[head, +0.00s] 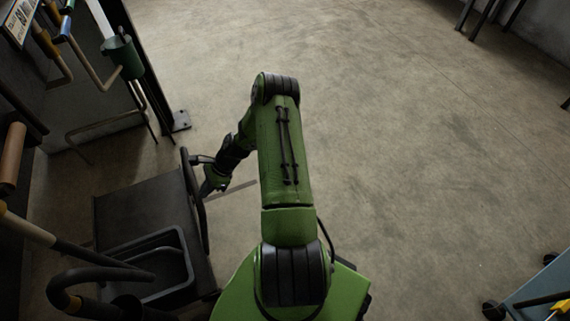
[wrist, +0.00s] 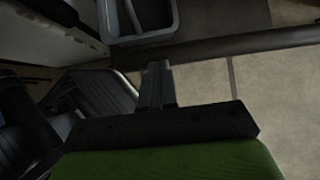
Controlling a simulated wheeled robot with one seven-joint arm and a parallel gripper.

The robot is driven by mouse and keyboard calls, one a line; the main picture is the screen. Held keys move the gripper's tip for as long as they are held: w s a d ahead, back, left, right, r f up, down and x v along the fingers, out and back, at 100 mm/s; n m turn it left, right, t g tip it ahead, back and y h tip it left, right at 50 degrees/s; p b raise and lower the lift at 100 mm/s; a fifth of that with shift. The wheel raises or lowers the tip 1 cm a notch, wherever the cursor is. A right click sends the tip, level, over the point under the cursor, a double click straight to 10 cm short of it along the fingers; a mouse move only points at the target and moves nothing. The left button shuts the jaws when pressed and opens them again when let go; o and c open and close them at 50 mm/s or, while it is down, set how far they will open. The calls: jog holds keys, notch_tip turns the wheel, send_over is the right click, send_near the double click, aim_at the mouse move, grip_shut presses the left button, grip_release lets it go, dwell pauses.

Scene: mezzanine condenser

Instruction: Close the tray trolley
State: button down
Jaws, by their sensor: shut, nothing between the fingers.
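The tray trolley appears as a dark flat tray (head: 135,210) at the lower left of the head view, with a black bar handle (head: 197,200) along its right edge. The handle also crosses the wrist view as a dark bar (wrist: 240,47). A grey bin (head: 178,243) sits on the tray; its edge shows at the top of the wrist view (wrist: 147,38). My gripper (head: 205,188) is at the handle, with its fingers (wrist: 158,72) together and empty. The fingertips reach the bar in the wrist picture; I cannot tell whether they touch it.
Pipes and a green cup-shaped fitting (head: 122,56) stand at the upper left, beside a dark post with a floor plate (head: 180,121). A blue cart (head: 545,285) is at the lower right. The concrete floor (head: 400,150) to the right is clear.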

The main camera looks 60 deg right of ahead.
jog(key=w+a, duration=0.7)
jog(key=a, duration=0.4)
jog(key=w+a, duration=0.8)
jog(key=a, duration=0.3)
jog(key=shift+w+a+b, duration=0.15)
jog(key=shift+w+b, duration=0.05)
jog(key=shift+b, duration=0.25)
jog(key=shift+a, duration=0.1)
